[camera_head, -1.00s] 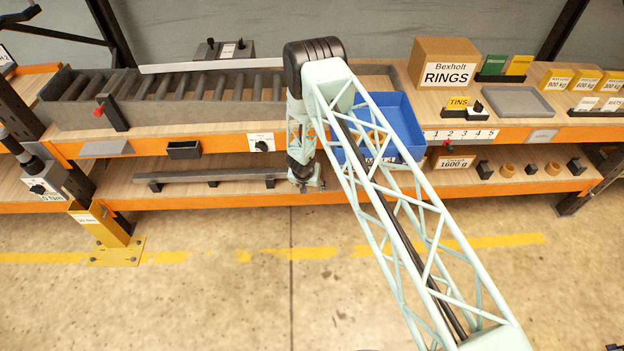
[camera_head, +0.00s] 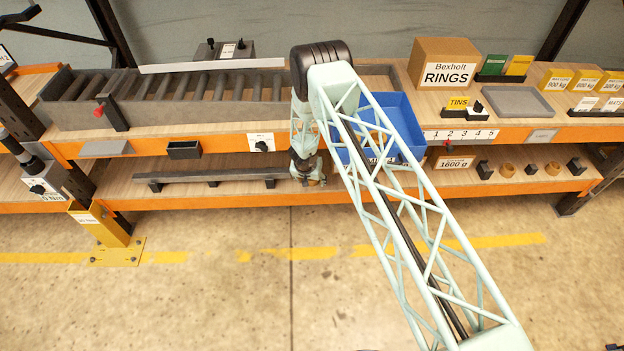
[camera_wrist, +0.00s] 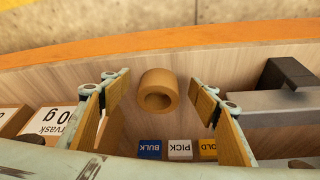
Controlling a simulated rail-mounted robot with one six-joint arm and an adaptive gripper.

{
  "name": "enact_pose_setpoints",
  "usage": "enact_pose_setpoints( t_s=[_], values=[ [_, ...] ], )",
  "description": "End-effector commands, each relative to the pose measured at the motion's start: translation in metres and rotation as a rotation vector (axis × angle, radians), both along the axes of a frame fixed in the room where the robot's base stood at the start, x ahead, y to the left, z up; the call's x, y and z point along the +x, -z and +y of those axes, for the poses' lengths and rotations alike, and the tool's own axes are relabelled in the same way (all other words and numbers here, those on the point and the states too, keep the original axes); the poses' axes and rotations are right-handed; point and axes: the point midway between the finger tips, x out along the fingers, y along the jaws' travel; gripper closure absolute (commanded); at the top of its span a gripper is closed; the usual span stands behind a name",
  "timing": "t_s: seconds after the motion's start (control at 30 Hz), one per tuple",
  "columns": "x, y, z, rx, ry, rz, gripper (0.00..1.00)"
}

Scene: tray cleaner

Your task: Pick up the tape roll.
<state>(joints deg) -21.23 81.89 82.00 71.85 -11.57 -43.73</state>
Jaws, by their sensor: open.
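The tape roll (camera_wrist: 158,91) is a short tan-brown ring with a round hole facing the wrist camera. It lies on the wooden shelf in the middle of the wrist view. My gripper (camera_wrist: 161,97) is open, with one finger to the left of the roll and one to the right, and a gap shows on both sides. In the head view my gripper (camera_head: 308,174) hangs at the lower shelf, and the tape roll cannot be made out there.
Blue, white and yellow labelled blocks (camera_wrist: 179,149) stand next to the roll. A grey rail (camera_wrist: 268,107) with a dark end lies to the right in the wrist view. The blue bin (camera_head: 405,122) and upper shelf are close to my arm. Two other tan rings (camera_head: 507,170) sit further right.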

Motion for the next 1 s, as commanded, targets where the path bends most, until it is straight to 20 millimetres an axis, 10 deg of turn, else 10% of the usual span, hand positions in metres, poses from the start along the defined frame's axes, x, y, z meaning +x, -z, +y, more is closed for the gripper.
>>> enact_pose_setpoints(
  t_s=[1.0],
  values=[
    [0.018, 0.011, -0.002, 0.002, -0.001, 0.0, 0.45]
  ],
)
